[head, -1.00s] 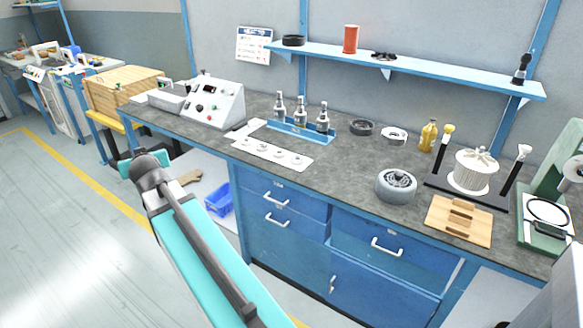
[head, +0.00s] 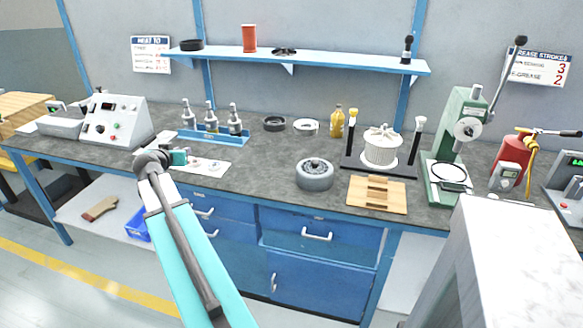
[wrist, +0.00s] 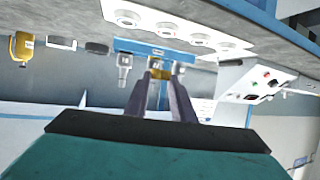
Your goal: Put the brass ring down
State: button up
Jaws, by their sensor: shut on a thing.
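My gripper (wrist: 163,82) shows in the wrist view with its two dark fingers close together. A small brass-coloured piece, the brass ring (wrist: 158,67), sits between the fingertips; its full outline is hidden. In the head view my gripper (head: 184,156) is mostly hidden behind my arm, and the ring cannot be made out. The gripper appears near the left end of a white card (head: 213,168) on the bench. Several pale ring-shaped items are on the card, which also shows in the wrist view (wrist: 178,32).
A control box (head: 115,122) stands left. A grey round housing (head: 314,175), wooden block (head: 377,195) and green press (head: 455,150) stand right. Bare bench (head: 262,170) lies between card and housing.

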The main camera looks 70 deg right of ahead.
jog(key=s+d+m+g, duration=0.3)
jog(key=s+d, duration=0.4)
jog(key=s, duration=0.4)
jog(key=s+d+m+g, duration=0.3)
jog(key=s+d, duration=0.4)
jog(key=s, duration=0.4)
jog(key=s+d+m+g, duration=0.3)
jog(key=s+d+g, duration=0.1)
jog(key=s+d, duration=0.4)
jog(key=s+b, duration=0.1)
jog(key=s, duration=0.1)
jog(key=shift+s+f+g+y, duration=0.3)
jog(key=shift+s+f, duration=0.1)
send_over(290, 167)
jog(key=shift+f+p, duration=0.4)
jog(key=shift+f, duration=2.75)
jog(key=shift+f+p, duration=0.3)
jog(key=shift+f, duration=1.55)
